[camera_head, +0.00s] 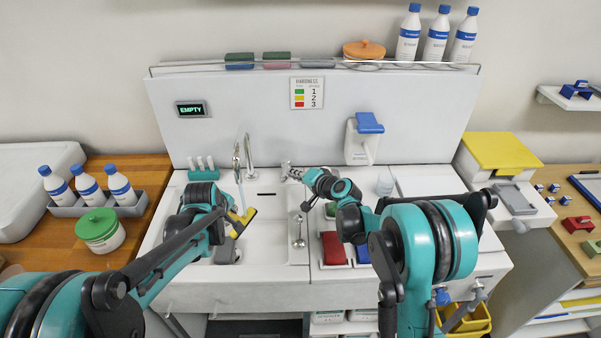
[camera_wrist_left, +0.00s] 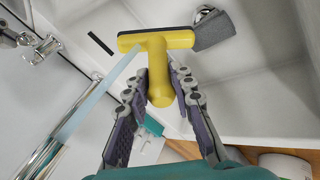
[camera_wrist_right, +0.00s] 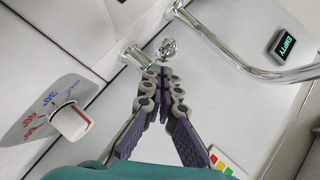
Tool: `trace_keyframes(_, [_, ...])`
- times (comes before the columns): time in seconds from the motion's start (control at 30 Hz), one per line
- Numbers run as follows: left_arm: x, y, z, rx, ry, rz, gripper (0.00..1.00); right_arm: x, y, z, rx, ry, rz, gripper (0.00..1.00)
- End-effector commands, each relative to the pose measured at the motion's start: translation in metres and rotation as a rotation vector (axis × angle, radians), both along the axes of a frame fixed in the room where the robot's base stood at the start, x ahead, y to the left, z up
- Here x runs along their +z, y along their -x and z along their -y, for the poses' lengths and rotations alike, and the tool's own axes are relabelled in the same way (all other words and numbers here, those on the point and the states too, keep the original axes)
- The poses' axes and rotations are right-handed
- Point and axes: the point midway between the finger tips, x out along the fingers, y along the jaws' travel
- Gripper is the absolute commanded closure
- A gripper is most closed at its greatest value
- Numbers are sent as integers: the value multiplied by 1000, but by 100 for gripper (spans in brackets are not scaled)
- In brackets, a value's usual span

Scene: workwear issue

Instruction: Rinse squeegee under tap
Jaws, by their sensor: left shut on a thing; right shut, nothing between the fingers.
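The yellow squeegee (camera_head: 247,215) is over the left sink basin; the left wrist view shows its dark-edged head (camera_wrist_left: 157,40) and handle. My left gripper (camera_wrist_left: 156,86) is shut on the handle. The chrome tap (camera_head: 237,160) stands at the back of the basin. A pale blue water stream (camera_wrist_left: 85,108) runs from the spout (camera_wrist_left: 42,158) and meets the squeegee beside its neck. My right gripper (camera_wrist_right: 160,68) is shut and empty, with its fingertips close to a chrome tap knob (camera_wrist_right: 168,47). I cannot tell whether they touch it.
A grey cloth-like block (camera_wrist_left: 214,31) lies in the basin beyond the squeegee. A temperature dial (camera_wrist_right: 72,122) is left in the right wrist view. An "EMPTY" display (camera_head: 191,109) hangs on the back panel.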

Motion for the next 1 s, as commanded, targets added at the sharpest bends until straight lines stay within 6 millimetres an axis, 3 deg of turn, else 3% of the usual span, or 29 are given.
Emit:
trace_keyframes(0.47, [0, 0, 0, 0, 0, 1, 100, -4, 1, -4, -52, 7, -13, 100])
trace_keyframes(0.7, [0, 0, 0, 0, 0, 0, 100, -1, 3, -14, -191, 4, -2, 100])
trace_keyframes(0.83, [0, 0, 0, 0, 0, 0, 100, 0, 3, -27, -201, 1, 2, 100])
trace_keyframes(1.0, [0, 0, 0, 0, 0, 1, 100, 0, 3, -30, -203, 0, 1, 100])
